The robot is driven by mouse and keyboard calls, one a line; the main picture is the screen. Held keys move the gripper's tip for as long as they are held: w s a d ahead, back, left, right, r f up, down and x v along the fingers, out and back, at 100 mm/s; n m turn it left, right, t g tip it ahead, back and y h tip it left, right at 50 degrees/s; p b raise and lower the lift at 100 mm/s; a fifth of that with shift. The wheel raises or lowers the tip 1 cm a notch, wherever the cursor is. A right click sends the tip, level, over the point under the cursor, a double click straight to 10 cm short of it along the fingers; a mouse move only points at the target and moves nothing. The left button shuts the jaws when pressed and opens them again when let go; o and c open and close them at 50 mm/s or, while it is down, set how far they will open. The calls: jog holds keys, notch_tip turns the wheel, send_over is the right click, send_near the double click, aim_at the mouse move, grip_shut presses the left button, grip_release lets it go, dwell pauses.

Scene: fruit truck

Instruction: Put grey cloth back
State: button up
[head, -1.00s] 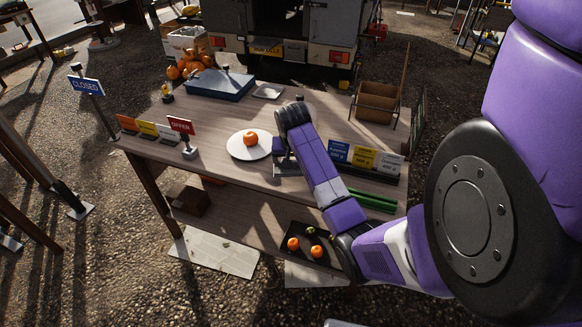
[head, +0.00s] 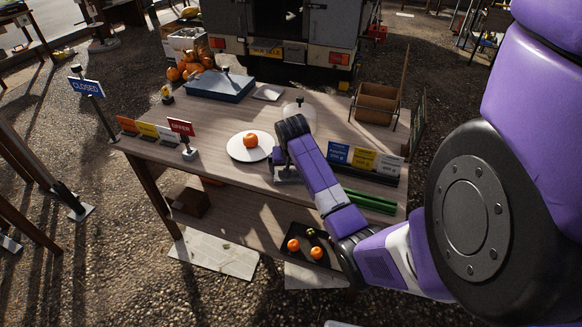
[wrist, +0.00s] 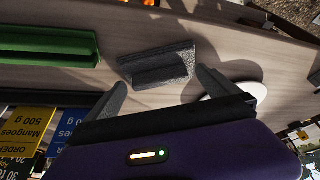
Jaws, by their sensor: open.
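The grey cloth (wrist: 158,64) lies folded on the wooden table (wrist: 215,50), seen in the wrist view just beyond my fingertips. In the head view, a grey patch of the cloth (head: 288,175) shows beside the end of my arm, partly hidden by it. My gripper (wrist: 162,88) is open and empty, with its two fingers spread on either side of the cloth's near side. Whether the fingers touch the cloth cannot be told. In the head view my gripper (head: 279,157) is low over the table, mostly hidden by my own wrist.
A white round plate (head: 236,151) with an orange stands left of my gripper. Price signs (head: 364,158) and a green item (head: 370,201) are to the right. A white domed object (head: 299,110) stands behind my wrist. A lower shelf holds a dark tray (head: 306,249) with fruit.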

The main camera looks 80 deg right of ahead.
jog(key=v, duration=1.2)
jog(key=w+a+f+n+t, duration=0.3)
jog(key=w+a+f, duration=0.4)
jog(key=a, duration=0.5)
jog(key=a+f+n+t, duration=0.2)
jog(key=a, duration=0.6)
jog(key=a+f+n+t, duration=0.1)
jog(key=a+f+t, duration=0.1)
jog(key=a, duration=0.6)
jog(key=s+a+r+n+t+y, duration=0.1)
jog(key=s+a+n, duration=0.15)
jog(key=a, duration=0.35)
jog(key=s+a+r+n+t, duration=0.1)
jog(key=s+a+r+t, duration=0.1)
jog(key=s+a, duration=0.25)
jog(key=s+a+r+n+t+y, duration=0.3)
jog(key=s+a+r+n, duration=0.2)
jog(key=s+r, duration=0.6)
jog(key=shift+s+a+r+t, duration=0.2)
jog(key=shift+a+r+t, duration=0.2)
jog(key=shift+a+r, duration=0.45)
